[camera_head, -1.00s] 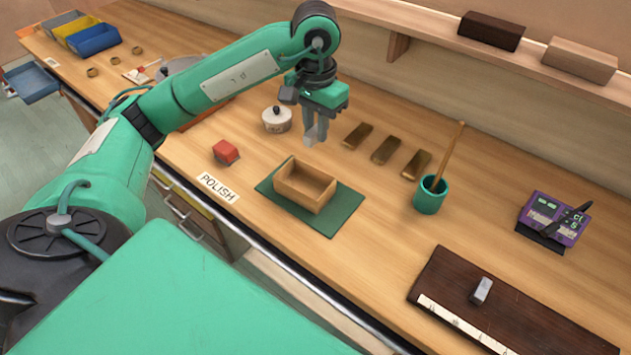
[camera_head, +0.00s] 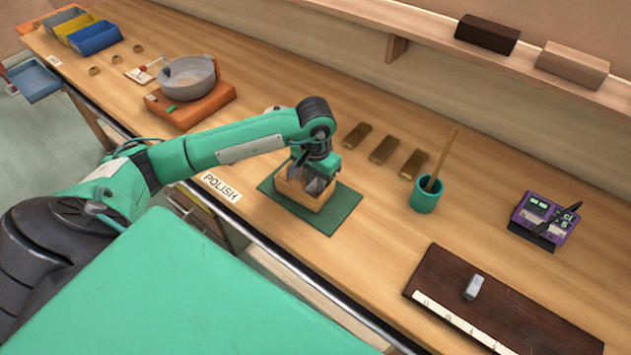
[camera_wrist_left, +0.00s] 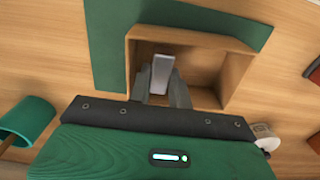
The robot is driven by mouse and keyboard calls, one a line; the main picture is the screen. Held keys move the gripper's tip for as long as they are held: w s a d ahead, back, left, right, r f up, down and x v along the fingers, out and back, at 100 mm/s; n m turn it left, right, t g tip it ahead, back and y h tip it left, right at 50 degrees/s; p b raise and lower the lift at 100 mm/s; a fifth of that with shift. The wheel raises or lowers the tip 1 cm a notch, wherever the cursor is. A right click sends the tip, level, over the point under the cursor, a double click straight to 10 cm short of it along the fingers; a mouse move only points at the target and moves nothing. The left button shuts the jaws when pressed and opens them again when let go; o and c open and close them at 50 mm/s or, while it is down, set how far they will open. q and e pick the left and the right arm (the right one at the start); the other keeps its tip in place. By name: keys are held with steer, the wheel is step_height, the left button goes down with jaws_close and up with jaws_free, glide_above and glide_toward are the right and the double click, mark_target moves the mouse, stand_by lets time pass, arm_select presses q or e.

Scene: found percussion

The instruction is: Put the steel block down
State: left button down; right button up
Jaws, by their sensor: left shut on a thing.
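My left gripper (camera_head: 316,184) is over the small open wooden box (camera_head: 298,197), its fingers reaching down into the box opening. In the left wrist view the gripper (camera_wrist_left: 163,90) is shut on a grey steel block (camera_wrist_left: 162,72), which stands out between the fingertips, within the outline of the box (camera_wrist_left: 238,75). I cannot tell whether the block touches the box floor. In the head view the block is hard to make out against the fingers. The box sits on a green mat (camera_head: 335,220). My right gripper is not in view.
A teal cup (camera_head: 425,195) with a stick stands right of the mat. Several brown bars (camera_head: 384,150) lie behind it. Another grey block (camera_head: 473,287) rests on a dark board (camera_head: 510,310). The bench between mat and board is clear.

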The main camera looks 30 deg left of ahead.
arm_select(q)
steer(key=shift+f, duration=0.9)
steer(key=c, duration=1.7)
jaws_free()
steer(key=shift+c, duration=0.2)
steer(key=shift+o, duration=0.9)
